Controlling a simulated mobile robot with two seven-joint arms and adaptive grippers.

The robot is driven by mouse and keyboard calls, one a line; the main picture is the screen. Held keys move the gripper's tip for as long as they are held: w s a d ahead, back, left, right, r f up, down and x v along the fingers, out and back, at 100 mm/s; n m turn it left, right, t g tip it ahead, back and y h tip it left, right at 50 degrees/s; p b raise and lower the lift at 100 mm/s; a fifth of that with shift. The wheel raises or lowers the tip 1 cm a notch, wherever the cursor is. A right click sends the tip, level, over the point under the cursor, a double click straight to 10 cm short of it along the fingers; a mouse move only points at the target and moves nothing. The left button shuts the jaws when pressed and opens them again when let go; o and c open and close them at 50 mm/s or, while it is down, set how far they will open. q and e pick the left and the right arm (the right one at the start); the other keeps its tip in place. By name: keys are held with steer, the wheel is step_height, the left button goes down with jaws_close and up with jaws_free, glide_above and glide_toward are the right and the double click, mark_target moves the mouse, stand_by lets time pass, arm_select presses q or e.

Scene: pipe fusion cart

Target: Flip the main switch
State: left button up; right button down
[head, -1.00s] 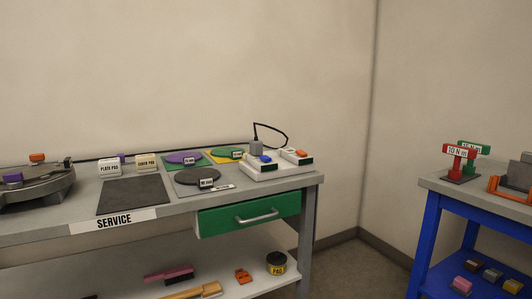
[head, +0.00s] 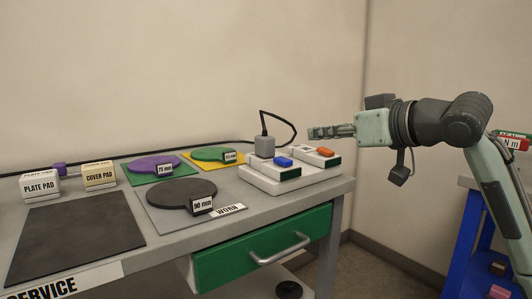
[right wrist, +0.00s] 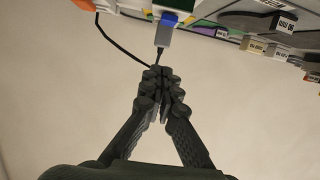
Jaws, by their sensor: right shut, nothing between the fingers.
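A white power block (head: 262,181) sits at the right end of the service bench. It carries a blue switch (head: 283,162), an orange switch (head: 325,152) and a grey plug (head: 264,146) with a black cord. No label tells which one is the main switch. My right gripper (head: 312,133) is shut and empty, pointing left above the block near the orange switch, apart from it. In the right wrist view the closed fingertips (right wrist: 160,76) are in front, with the blue switch (right wrist: 171,18) and the orange switch (right wrist: 82,4) at the top edge. My left gripper is out of view.
The bench also holds a dark mat (head: 75,235), a plate pad box (head: 40,187), a cover pad box (head: 99,175) and several round plates on coloured mats. A green drawer (head: 260,250) is below. A blue cart (head: 466,240) stands at the right.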

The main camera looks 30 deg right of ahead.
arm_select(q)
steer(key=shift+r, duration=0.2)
arm_select(e)
steer(key=shift+s+a+r, duration=0.2)
steer(key=shift+s+r, duration=0.15)
steer(key=shift+r, duration=0.05)
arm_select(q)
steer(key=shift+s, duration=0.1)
arm_select(e)
steer(key=shift+w, duration=0.1)
steer(key=p, duration=0.2)
glide_above(286, 161)
steer(key=shift+d+f, duration=0.2)
steer(key=shift+f, duration=0.8)
step_height(286, 161, down, 4)
steer(key=shift+w+r+b, duration=0.1)
steer(key=shift+r+b, duration=0.1)
steer(key=shift+b, duration=0.3)
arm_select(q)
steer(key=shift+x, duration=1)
arm_select(e)
steer(key=shift+f, duration=0.4)
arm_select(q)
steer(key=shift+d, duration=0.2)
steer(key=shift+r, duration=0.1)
